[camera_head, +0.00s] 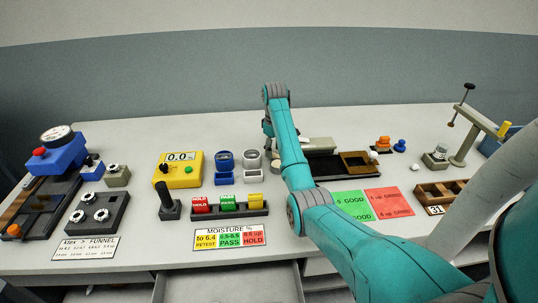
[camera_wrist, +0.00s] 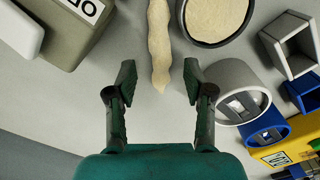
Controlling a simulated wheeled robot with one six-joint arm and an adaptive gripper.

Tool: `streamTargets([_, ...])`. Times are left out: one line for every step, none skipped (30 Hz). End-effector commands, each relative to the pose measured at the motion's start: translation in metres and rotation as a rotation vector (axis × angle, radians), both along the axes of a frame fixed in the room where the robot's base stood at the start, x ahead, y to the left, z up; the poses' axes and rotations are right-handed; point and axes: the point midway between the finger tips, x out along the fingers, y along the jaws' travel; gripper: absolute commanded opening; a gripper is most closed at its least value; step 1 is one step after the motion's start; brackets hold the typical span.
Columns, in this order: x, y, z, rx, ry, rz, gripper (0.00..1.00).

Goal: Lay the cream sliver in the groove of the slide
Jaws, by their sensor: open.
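The cream sliver (camera_wrist: 159,45) shows in the wrist view as a long, tapered strip on the grey table, running out of the top edge. My gripper (camera_wrist: 159,80) is open, and the sliver's pointed lower end reaches between its fingertips without visibly touching either one. In the head view the sliver cannot be made out, and my arm covers much of that area. A long dark base (camera_head: 325,167) with a wooden frame (camera_head: 356,161) lies right of my arm in the head view; it may be the slide, but I cannot make out a groove.
A round dark dish (camera_wrist: 187,22) of cream material sits right of the sliver. A grey-green block (camera_wrist: 68,40) stands left. Grey (camera_wrist: 239,89) and blue (camera_wrist: 264,130) hollow holders stand close on the right. The yellow meter (camera_head: 178,170) is further left in the head view.

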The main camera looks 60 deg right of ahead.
Motion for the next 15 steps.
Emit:
streamTargets([-0.0054,-0.0007,-0.0067,0.001,0.001,-0.002,0.52])
streamTargets([-0.0077,-0.001,-0.0096,0.001,0.001,-0.003,0.52])
streamTargets([-0.01,-0.0012,-0.0124,0.001,0.001,-0.003,0.52])
streamTargets([-0.0111,-0.0014,-0.0137,0.0,0.001,-0.003,0.52])
streamTargets([-0.012,-0.0017,-0.0145,0.0,0.0,-0.003,0.52])
streamTargets([-0.0126,-0.0017,-0.0151,0.0,0.0,-0.003,0.52])
streamTargets([-0.0128,-0.0017,-0.0153,0.0,0.0,-0.003,0.52])
streamTargets([-0.0129,-0.0017,-0.0154,0.0,0.0,-0.003,0.52])
streamTargets([-0.0128,-0.0017,-0.0154,0.0,0.0,-0.002,0.52])
streamTargets([-0.0127,-0.0016,-0.0153,0.0,0.0,-0.002,0.52])
streamTargets([-0.0127,-0.0016,-0.0153,0.0,0.0,-0.002,0.52])
streamTargets([-0.0126,-0.0015,-0.0154,0.0,0.0,-0.002,0.52])
streamTargets([-0.0126,-0.0015,-0.0154,0.0,0.0,-0.002,0.47])
streamTargets([-0.0125,-0.0015,-0.0153,0.0,0.0,-0.002,0.4])
streamTargets([-0.0125,-0.0015,-0.0153,0.0,0.0,-0.002,0.3])
